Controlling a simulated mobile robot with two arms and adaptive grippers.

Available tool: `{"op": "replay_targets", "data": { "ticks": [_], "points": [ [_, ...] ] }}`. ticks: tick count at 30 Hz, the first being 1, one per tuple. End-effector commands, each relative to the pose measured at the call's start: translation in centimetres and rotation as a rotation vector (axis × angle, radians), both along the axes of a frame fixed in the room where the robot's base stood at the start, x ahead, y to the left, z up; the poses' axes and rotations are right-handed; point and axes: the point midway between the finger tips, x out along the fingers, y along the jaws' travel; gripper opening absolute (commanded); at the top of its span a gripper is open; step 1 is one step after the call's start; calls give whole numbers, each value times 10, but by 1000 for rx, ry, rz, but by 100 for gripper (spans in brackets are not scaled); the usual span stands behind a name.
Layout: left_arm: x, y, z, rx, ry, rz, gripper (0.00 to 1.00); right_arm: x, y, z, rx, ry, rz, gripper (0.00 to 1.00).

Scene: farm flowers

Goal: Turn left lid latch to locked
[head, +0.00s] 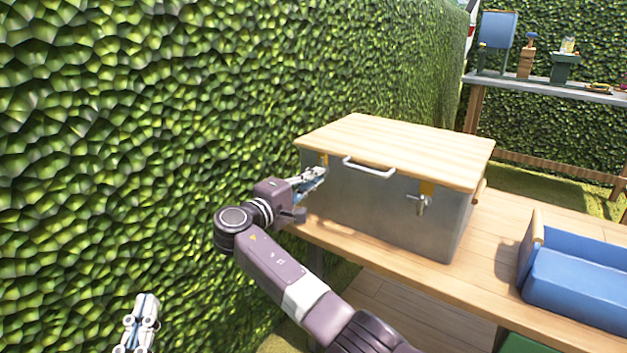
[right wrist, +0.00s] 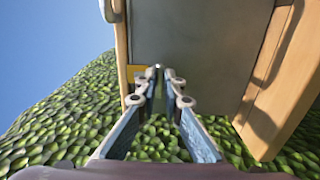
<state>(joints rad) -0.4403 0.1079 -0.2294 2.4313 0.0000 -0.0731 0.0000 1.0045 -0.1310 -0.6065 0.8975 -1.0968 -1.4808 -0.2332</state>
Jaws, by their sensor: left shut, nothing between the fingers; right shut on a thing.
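A grey metal box (head: 375,205) with a light wooden lid (head: 400,143) stands on a wooden table in the head view. The lid is down and has a pale handle (head: 369,167) at its front. The left lid latch has a yellow plate (head: 325,160), and the plate also shows in the right wrist view (right wrist: 134,73). My right gripper (head: 318,174) is at this latch, shut on its small metal lever, which the fingers mostly hide. In the right wrist view its fingertips (right wrist: 158,84) meet beside the plate. My left gripper (head: 143,318) is shut and empty, low at the left, away from the box.
The right lid latch (head: 421,203) hangs on the box's front. A blue tray (head: 580,280) stands on the table (head: 405,262) at the right. A hedge (head: 150,120) rises close along the left. A back table (head: 550,87) holds several small items.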

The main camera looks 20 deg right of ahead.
Motion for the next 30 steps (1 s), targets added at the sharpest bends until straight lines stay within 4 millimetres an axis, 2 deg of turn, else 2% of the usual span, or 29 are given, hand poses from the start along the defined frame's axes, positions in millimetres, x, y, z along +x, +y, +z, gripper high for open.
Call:
{"op": "replay_targets", "data": {
  "ticks": [10, 11, 12, 17, 18, 26, 30],
  "points": [
    [0, 0, 1, -1, -4, 0, 0, 1, -1, 2, 2, -7, 0, 0],
    [0, 0, 1, -1, -4, 0, 0, 1, -1, 2, 2, -7, 0, 9],
    [0, 0, 1, -1, -3, 0, 0, 1, -1, 2, 2, -7, 0, 13],
    [0, 0, 1, -1, -3, 0, 0, 0, -1, 1, 2, -5, 0, 31],
    [0, 0, 1, -1, -3, 0, 0, 0, -1, 1, 2, -5, -1, 32],
    [0, 0, 1, -1, -3, 0, 0, 0, 0, 0, 2, -2, 0, 32],
    [0, 0, 1, -2, -4, 0, 0, -4, 6, 0, 2, -2, 2, 32]
  ]
}}
